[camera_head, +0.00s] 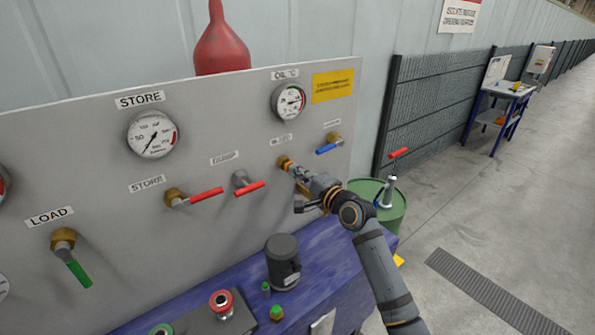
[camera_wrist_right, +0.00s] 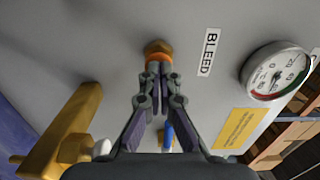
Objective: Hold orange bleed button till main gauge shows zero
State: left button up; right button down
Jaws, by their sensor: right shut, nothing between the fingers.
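The orange bleed button (camera_wrist_right: 158,58), in a brass fitting below the label BLEED, is on the grey panel; in the head view the button (camera_head: 284,161) is partly covered by my right gripper (camera_head: 292,166). That gripper is shut and empty. In the right wrist view its fingertips (camera_wrist_right: 159,75) are right at the button; I cannot tell whether it is pressed in. A round white gauge (camera_head: 288,101) sits above the button and shows in the wrist view (camera_wrist_right: 276,74); its needle is too small to read surely. Another gauge (camera_head: 152,134) is labelled STORE. My left gripper is not in view.
Red-handled valves (camera_head: 206,194) stick out left of the button, and a blue-handled valve (camera_head: 328,148) to its right. A blue bench (camera_head: 245,285) with a dark cylinder (camera_head: 283,262) stands below. A green drum (camera_head: 393,212) is beside it. Open floor lies to the right.

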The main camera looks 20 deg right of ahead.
jog(key=shift+w+a+r, duration=0.2)
jog(key=shift+w+r, duration=0.05)
jog(key=shift+w, duration=0.4)
jog(key=shift+r, duration=0.25)
dwell(1.1)
